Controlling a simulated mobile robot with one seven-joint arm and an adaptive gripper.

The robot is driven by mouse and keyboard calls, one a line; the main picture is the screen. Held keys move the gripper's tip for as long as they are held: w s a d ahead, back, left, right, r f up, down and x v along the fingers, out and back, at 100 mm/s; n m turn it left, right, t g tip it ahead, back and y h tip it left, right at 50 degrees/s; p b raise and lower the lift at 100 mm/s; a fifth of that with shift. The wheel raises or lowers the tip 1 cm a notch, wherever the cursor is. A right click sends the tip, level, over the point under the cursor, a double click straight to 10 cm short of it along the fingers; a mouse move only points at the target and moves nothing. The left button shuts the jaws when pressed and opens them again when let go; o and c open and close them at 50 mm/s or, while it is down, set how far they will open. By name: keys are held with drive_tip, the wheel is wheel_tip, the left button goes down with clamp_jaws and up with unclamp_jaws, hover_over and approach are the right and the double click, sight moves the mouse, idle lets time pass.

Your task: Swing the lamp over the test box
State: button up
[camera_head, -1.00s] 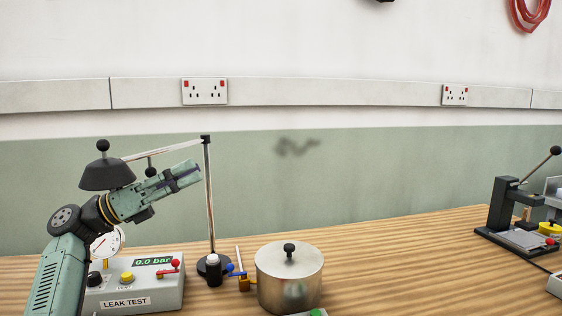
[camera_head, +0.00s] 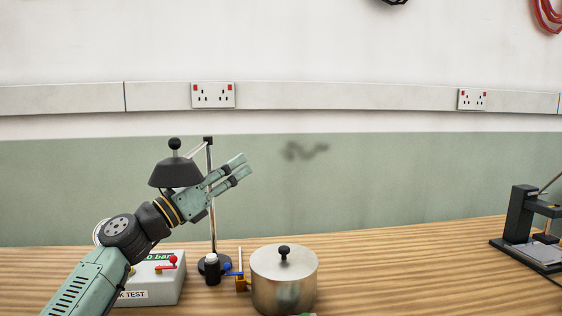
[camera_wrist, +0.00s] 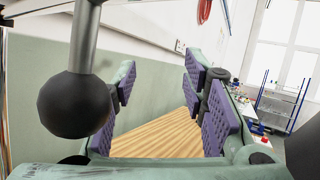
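The lamp (camera_head: 175,175) has a dark conical shade with a ball knob on top. It hangs from an arm on a thin upright post (camera_head: 211,200) with a dark round base. The shade appears above the right part of the grey test box (camera_head: 165,287), marked LEAK TEST and partly hidden by my arm; depth is unclear. My gripper (camera_head: 245,164) is just right of the shade, fingers apart and empty, pointing up and right. In the wrist view, a dark ball on a grey stem (camera_wrist: 75,105) hangs close by, left of the open fingers (camera_wrist: 160,100).
A lidded metal pot (camera_head: 283,280) stands right of the box, with a small dark bottle (camera_head: 212,270) and a blue-handled brass valve (camera_head: 240,283) between them. A dark press (camera_head: 522,225) stands at far right. The wooden table between pot and press is clear.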

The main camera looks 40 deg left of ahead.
drive_tip(key=w+n+g+y+b, duration=0.2)
drive_tip(key=w+n+g+y, duration=0.2)
drive_tip(key=w+n+y, duration=0.4)
drive_tip(key=w+y, duration=0.7)
drive_tip(key=y, duration=0.1)
drive_tip(key=shift+n+b, duration=0.35)
drive_tip(key=shift+n, duration=0.05)
drive_tip(key=shift+d+f, duration=0.1)
drive_tip(key=shift+f, duration=0.05)
drive_tip(key=shift+c, duration=0.5)
